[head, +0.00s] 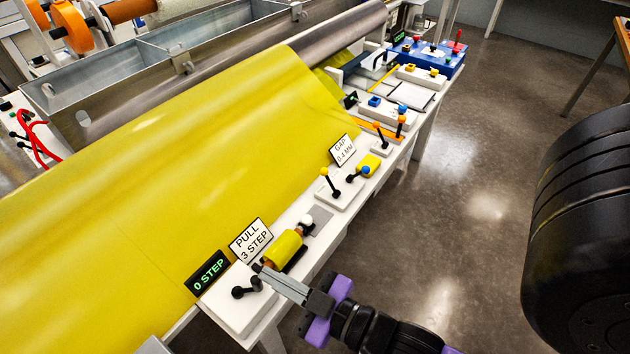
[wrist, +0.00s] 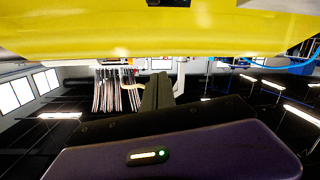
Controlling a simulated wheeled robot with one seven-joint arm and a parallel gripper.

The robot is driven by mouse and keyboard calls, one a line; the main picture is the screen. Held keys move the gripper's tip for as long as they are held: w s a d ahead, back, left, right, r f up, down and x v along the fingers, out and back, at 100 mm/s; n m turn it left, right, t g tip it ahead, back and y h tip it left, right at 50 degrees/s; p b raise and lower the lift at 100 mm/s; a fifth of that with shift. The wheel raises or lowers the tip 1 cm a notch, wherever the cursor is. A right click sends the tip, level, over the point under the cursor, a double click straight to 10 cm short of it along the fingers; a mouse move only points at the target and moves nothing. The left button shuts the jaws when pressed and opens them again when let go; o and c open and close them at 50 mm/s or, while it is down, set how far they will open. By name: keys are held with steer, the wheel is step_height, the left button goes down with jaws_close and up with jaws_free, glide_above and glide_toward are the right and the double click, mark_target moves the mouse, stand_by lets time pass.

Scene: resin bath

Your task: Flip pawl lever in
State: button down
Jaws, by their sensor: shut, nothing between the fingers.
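A short black lever (head: 247,288) with a round black knob lies low on a white box (head: 238,308) at the front end of the bench; it may be the pawl lever, but no label names it. A small yellow roller (head: 284,248) sits just behind it. My gripper (head: 262,270) is shut and empty, its tips by the lever and the near end of the roller. I cannot tell whether they touch either. In the wrist view my grey fingers (wrist: 157,92) are together, below a broad yellow surface (wrist: 160,35). The lever is not visible there.
A sign reading PULL 3 STEP (head: 250,240) and a display reading 0 STEP (head: 208,272) stand beside the box. A yellow sheet (head: 160,180) slopes along the left. Other small levers (head: 345,184) line the bench further back.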

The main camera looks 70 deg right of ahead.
steer(key=w+d+f+n+g+h+b, duration=0.25)
steer(key=w+d+f, duration=0.3)
steer(key=d, duration=0.35)
steer(key=w+d+f+n+g+h+b, duration=0.1)
steer(key=w+d+f+n+g+h, duration=0.15)
steer(key=w+d+f+h, duration=0.4)
steer(key=n+g+h+b, duration=0.1)
steer(key=n+g+h, duration=0.2)
steer(key=g, duration=0.6)
glide_toward(328, 179)
steer(key=w+a+r, duration=0.1)
steer(key=w, duration=0.2)
steer(key=shift+w+a+r, duration=0.1)
steer(key=shift+w+a, duration=0.05)
steer(key=shift+y, duration=0.3)
steer(key=x, duration=1)
steer(key=shift+w+r, duration=0.1)
steer(key=shift+w, duration=0.05)
steer(key=shift+m+b, duration=0.3)
steer(key=shift+b, duration=0.05)
